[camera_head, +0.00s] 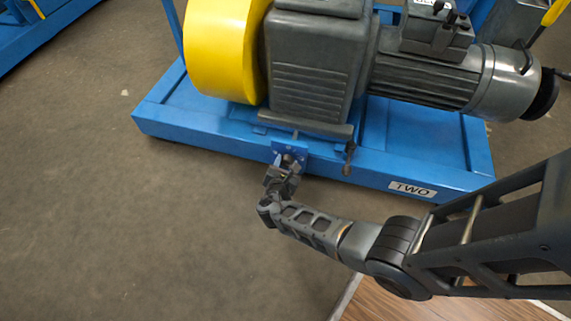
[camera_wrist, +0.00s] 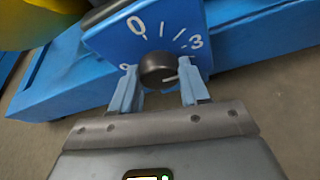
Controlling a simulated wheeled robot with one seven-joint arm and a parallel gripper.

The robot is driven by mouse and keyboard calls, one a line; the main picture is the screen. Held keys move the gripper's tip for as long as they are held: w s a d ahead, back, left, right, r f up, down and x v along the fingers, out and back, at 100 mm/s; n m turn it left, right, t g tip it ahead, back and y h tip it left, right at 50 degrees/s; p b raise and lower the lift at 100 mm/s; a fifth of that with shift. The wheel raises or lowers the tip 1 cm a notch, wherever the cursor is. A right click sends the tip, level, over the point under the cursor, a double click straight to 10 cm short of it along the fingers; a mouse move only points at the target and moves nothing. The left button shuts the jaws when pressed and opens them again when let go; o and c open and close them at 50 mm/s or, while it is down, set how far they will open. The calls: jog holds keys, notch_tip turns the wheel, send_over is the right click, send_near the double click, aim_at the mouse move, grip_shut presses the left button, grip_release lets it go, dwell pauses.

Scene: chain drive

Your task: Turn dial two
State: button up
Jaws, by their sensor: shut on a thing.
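The dial (camera_wrist: 158,68) is a dark round knob with a pale pointer line, set on a blue plate (camera_wrist: 112,42) with white marks, among them a 0 and a 3. The pointer line faces right in the wrist view. My gripper (camera_wrist: 160,84) has its two blue-grey fingers on either side of the knob, shut on it. In the head view my gripper (camera_head: 286,170) is at the small blue plate (camera_head: 291,148) on the front of the machine base, and it mostly hides the knob. The base bears a "TWO" label (camera_head: 412,189).
The blue machine base (camera_head: 215,130) carries a yellow guard (camera_head: 222,50), a dark gearbox (camera_head: 315,70) and a motor (camera_head: 425,80). A small dark lever (camera_head: 348,160) hangs just right of the dial plate. Open concrete floor (camera_head: 130,230) lies to the left and in front.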

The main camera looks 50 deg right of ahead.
jog(key=shift+r, duration=0.1)
jog(key=shift+c, duration=0.3)
jog(key=shift+w+n+g+p, duration=0.1)
jog(key=shift+n+g+p, duration=0.2)
jog(key=shift+n+p, duration=0.2)
jog(key=shift+a+n+g+h, duration=0.1)
jog(key=shift+n+g+h, duration=0.4)
jog(key=shift+n+g, duration=0.75)
jog(key=shift+n, duration=0.25)
jog(key=o, duration=1.1)
jog(key=shift+c, duration=0.2)
